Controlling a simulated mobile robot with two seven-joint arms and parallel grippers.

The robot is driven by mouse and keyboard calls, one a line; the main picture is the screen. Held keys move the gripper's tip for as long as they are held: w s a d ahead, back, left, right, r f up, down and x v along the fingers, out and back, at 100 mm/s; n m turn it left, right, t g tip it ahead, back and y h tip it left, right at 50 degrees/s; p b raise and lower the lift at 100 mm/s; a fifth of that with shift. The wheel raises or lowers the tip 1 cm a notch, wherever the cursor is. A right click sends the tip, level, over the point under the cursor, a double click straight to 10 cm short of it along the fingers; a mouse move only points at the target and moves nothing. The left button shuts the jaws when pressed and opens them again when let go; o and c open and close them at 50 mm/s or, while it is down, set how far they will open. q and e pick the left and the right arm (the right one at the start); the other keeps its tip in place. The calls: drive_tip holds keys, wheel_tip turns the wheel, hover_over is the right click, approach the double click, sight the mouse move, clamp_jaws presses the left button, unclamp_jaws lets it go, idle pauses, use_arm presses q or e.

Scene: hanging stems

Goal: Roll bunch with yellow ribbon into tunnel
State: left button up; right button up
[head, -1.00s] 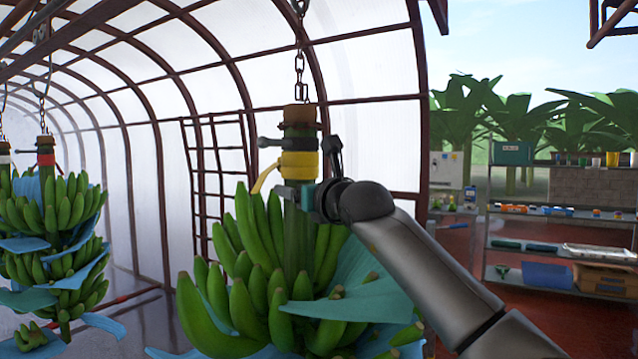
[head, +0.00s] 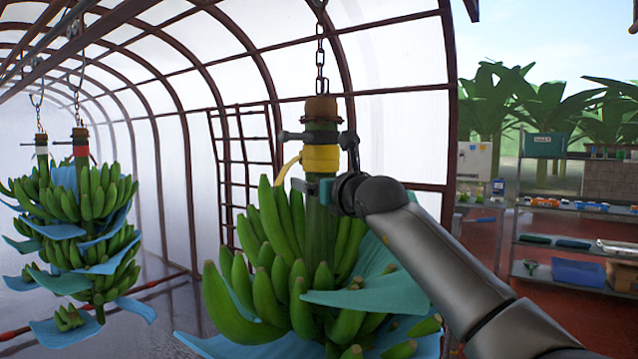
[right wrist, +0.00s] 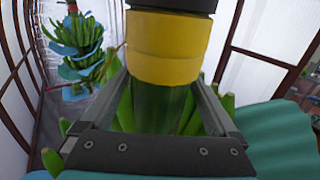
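The bunch with the yellow ribbon (head: 320,158) hangs upright from a chain, with green bananas (head: 262,215) and blue-green sheets around its lower part. My right gripper (head: 318,190) is at its green stem, just below the ribbon. In the right wrist view the two fingers (right wrist: 160,100) close in on the stem from both sides, just under the yellow ribbon (right wrist: 165,50). The gripper looks shut on the stem, though the finger contact is partly hidden. My left gripper is not in view.
More bunches hang at the left, one with a red ribbon (head: 81,151) and one with a white ribbon (head: 41,150). The tunnel's ribbed translucent wall (head: 180,160) runs behind. A shelf (head: 570,245) with trays stands at the right. Wet floor shows at the left.

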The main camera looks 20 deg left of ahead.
sight(328, 221)
drive_tip(key=shift+o, duration=0.2)
drive_tip(key=shift+s, duration=0.2)
drive_tip(key=shift+b+v, duration=0.8)
drive_tip(key=shift+v, duration=0.1)
drive_tip(key=shift+b+v, duration=0.55)
drive_tip(key=shift+v, duration=0.65)
drive_tip(key=shift+b+v, duration=1.55)
drive_tip(key=shift+v, duration=3.9)
drive_tip(key=shift+w, duration=0.1)
drive_tip(key=shift+d, duration=0.1)
